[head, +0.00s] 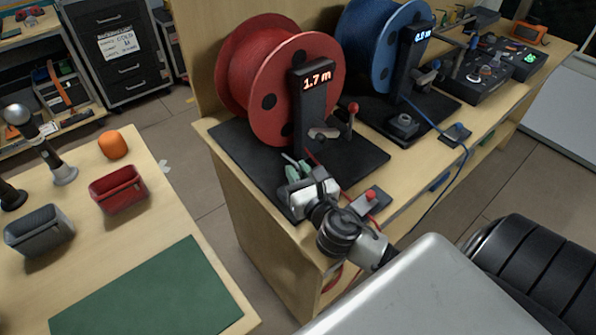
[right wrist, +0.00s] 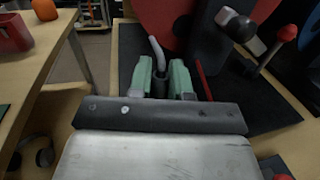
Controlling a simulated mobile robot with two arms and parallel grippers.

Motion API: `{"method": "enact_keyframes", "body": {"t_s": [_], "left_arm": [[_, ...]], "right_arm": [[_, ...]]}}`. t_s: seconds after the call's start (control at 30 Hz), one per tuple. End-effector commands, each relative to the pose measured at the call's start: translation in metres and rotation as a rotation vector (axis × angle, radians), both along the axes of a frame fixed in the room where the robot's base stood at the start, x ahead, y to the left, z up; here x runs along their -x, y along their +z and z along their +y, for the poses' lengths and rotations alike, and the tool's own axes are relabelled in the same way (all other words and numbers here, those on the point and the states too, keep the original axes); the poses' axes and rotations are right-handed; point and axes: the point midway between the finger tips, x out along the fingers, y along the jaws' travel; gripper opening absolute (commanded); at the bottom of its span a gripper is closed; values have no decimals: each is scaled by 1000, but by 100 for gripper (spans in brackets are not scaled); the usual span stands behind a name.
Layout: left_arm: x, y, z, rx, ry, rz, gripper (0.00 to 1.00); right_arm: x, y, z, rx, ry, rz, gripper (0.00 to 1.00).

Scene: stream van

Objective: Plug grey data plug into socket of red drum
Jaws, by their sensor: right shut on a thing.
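The red drum (head: 262,75) stands on a black base plate on the wooden bench, beside a dark post whose display reads 1.7 m. Its red flange also shows at the top of the right wrist view (right wrist: 170,18). My right gripper (head: 296,170) is over the front left of this base plate. Its green fingers (right wrist: 162,80) are shut on a dark grey plug (right wrist: 160,85), and a pale grey lead (right wrist: 157,52) rises from between them. The fingers hide most of the plug. I cannot make out the drum's socket. My left gripper is not in view.
A lever with a red knob (head: 353,107) stands right of the post. A small box with a red button (head: 371,196) lies at the bench's front edge. A blue drum (head: 378,45) stands further right. A separate table (head: 190,235) is at left, across a floor gap.

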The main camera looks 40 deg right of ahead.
Motion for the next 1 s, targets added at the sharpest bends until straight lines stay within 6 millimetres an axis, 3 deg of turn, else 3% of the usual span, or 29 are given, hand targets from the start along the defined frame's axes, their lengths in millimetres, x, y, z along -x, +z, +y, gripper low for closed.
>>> {"method": "enact_keyframes", "body": {"t_s": [0.27,0.3,0.47,0.77,1.0], "left_arm": [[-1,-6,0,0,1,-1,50],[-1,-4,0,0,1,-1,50],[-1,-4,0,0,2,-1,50],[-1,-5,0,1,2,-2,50],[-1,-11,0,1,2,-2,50]], "right_arm": [[0,-7,0,-1,0,1,0],[0,-6,0,-1,0,0,24],[0,-6,0,-1,0,0,48],[2,-6,0,0,0,1,48],[36,-9,5,-2,2,5,48]]}}
